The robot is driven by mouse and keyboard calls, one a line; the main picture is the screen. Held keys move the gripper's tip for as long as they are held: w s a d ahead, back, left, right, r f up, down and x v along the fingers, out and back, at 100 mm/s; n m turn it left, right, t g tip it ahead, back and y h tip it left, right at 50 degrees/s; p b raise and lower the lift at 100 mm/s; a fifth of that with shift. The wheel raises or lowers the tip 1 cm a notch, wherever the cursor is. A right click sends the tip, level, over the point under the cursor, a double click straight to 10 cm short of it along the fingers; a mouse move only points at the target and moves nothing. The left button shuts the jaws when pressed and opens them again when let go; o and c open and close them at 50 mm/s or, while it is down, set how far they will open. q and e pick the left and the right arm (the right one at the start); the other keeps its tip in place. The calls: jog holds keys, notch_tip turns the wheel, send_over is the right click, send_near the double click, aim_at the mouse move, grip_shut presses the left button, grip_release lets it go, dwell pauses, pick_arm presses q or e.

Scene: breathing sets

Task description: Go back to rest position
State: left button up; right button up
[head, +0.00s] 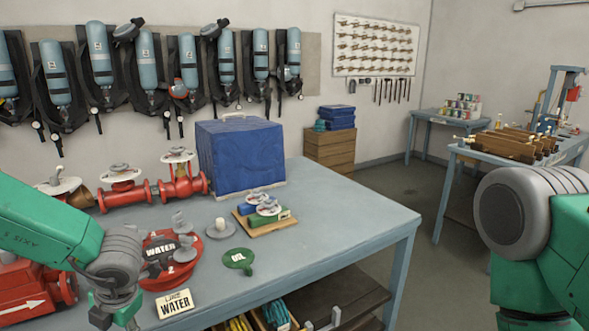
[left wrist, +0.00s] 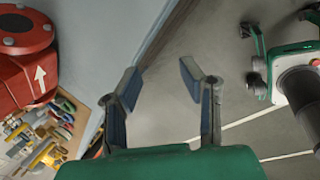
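My left gripper (head: 115,312) hangs at the front left of the table, at the lower edge of the head view. In the left wrist view (left wrist: 160,78) its two fingers stand apart with nothing between them, over the floor beside the table edge. My right arm (head: 530,225) is at the right in the head view, clear of the table; its gripper is out of that view. What appears to be my right gripper (left wrist: 282,28) shows at the upper right of the left wrist view, fingers apart and empty, over the floor.
The grey-blue table (head: 345,212) bears red valves (head: 183,182), a blue box (head: 240,155), a red WATER disc (head: 158,275), a green OIL tag (head: 238,260) and a small board (head: 262,230). A shelf below holds tools (head: 275,315). Air cylinders hang behind.

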pick_arm(q)
jog(key=s+d+f+m+t+b, duration=0.1)
jog(key=s+f+m+b, duration=0.3)
jog(key=f+m, duration=0.5)
jog(key=s+d+f+m+t+b, duration=0.2)
jog(key=s+f+m+b, duration=0.15)
jog(key=f+m, duration=0.55)
jog(key=s+d+f+m+g+h+b, duration=0.1)
jog(key=s+f+m+g+h+b, duration=0.1)
jog(key=s+f+m, duration=0.4)
jog(key=s+d+f+m+g+h+b, duration=0.1)
jog(key=s+d+f+m+h+b, duration=0.1)
jog(key=s+f+m, duration=0.5)
jog(key=s+m+b, duration=0.1)
jog(key=s+m, duration=0.2)
jog(key=s, duration=0.4)
jog(key=shift+s+g+b, duration=0.2)
jog(key=shift+g+b, duration=0.2)
